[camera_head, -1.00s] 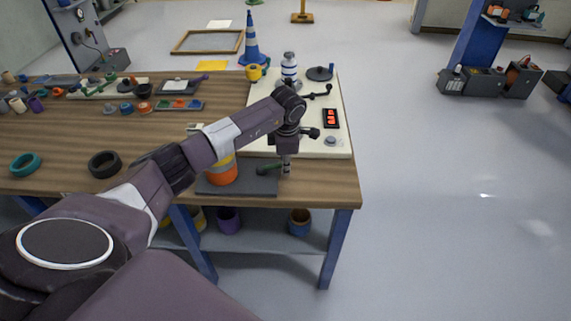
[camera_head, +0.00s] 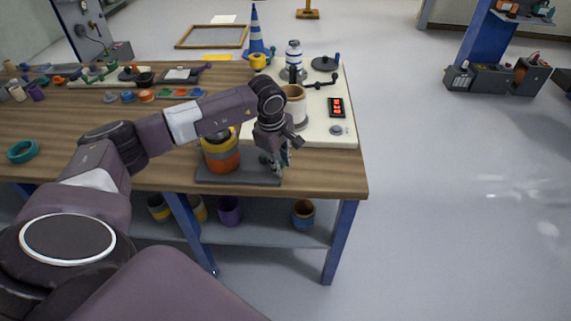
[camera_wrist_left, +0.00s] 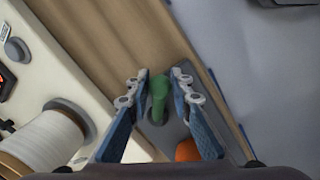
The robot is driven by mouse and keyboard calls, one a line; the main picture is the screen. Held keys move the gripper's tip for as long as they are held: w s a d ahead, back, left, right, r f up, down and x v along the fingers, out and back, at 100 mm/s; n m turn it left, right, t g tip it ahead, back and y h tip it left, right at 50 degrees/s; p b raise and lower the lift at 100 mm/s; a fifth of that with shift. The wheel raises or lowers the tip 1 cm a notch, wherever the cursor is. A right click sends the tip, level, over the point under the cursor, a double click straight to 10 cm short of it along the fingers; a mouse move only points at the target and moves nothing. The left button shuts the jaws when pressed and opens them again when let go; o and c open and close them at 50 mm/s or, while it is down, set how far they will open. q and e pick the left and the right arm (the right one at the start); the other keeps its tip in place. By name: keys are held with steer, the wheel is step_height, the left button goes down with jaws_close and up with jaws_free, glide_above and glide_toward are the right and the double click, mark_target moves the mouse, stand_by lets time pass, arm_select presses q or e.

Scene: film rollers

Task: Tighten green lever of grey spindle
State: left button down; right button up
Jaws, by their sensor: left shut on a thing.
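The green lever (camera_wrist_left: 158,95) stands between the two fingers of my left gripper (camera_wrist_left: 160,78) in the left wrist view. My left gripper (camera_head: 277,163) is shut on it at the right end of a dark grey base (camera_head: 225,178). In the head view the gripper mostly hides the lever. An orange roller with a yellow and grey band (camera_head: 221,158) stands upright on the base, left of the gripper; its orange part (camera_wrist_left: 187,151) also shows in the wrist view. I cannot make out the grey spindle clearly. My right gripper is not in view.
A cream panel (camera_head: 315,131) behind the gripper carries a white spool (camera_head: 294,106), a red display (camera_head: 336,107) and a black crank (camera_head: 322,83). The wooden table's (camera_head: 340,174) right edge is close. Several small parts lie at the back left. A teal ring (camera_head: 22,151) lies at far left.

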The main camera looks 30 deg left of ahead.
arm_select(q)
steer(key=m, duration=0.1)
steer(key=s+m+b, duration=0.1)
steer(key=shift+s+a+f+m+b, duration=0.15)
steer(key=shift+s+a+m+b, duration=0.15)
steer(key=shift+s+a+m+h+b, duration=0.35)
steer(key=shift+s+m+h+b, duration=0.25)
steer(key=shift+m, duration=0.5)
steer(key=shift+r, duration=0.2)
steer(key=c, duration=1.7)
jaws_free()
steer(key=shift+c, duration=0.2)
steer(key=v, duration=1.2)
